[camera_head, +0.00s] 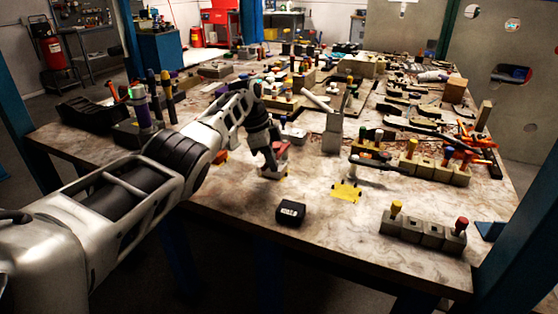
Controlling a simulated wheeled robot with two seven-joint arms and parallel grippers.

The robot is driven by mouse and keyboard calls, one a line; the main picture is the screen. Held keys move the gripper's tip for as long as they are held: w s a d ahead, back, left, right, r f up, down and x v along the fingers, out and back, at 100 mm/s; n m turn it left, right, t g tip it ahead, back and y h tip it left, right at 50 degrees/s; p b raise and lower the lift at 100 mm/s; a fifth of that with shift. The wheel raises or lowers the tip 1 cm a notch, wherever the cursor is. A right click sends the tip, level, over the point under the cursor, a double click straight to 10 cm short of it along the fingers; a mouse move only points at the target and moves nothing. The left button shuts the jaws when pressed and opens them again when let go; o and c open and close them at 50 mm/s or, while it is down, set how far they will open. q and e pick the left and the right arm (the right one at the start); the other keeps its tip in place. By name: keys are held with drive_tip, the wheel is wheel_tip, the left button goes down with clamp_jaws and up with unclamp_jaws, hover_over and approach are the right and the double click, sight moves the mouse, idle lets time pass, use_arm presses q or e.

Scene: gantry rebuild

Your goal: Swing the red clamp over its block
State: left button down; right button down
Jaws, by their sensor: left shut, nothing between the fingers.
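My left arm reaches in from the left over the table. Its dark gripper (268,157) points down, shut, at a small pale block (275,170) near the middle of the table. A red part (281,149), which looks like the red clamp, shows at the block just right of the fingers. The gripper covers part of it, so I cannot tell how far the clamp is swung or whether the fingers touch it. My right gripper is not in view.
A grey upright block (332,134) stands right of the gripper. A black box (290,212) and a yellow piece (346,192) lie nearer the front. A row of grey blocks with coloured pegs (422,232) is at the front right. The front middle of the table is mostly clear.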

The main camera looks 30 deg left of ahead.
use_arm(q)
drive_tip(key=shift+a, duration=0.3)
drive_tip(key=shift+s+a, duration=0.1)
idle(0.3)
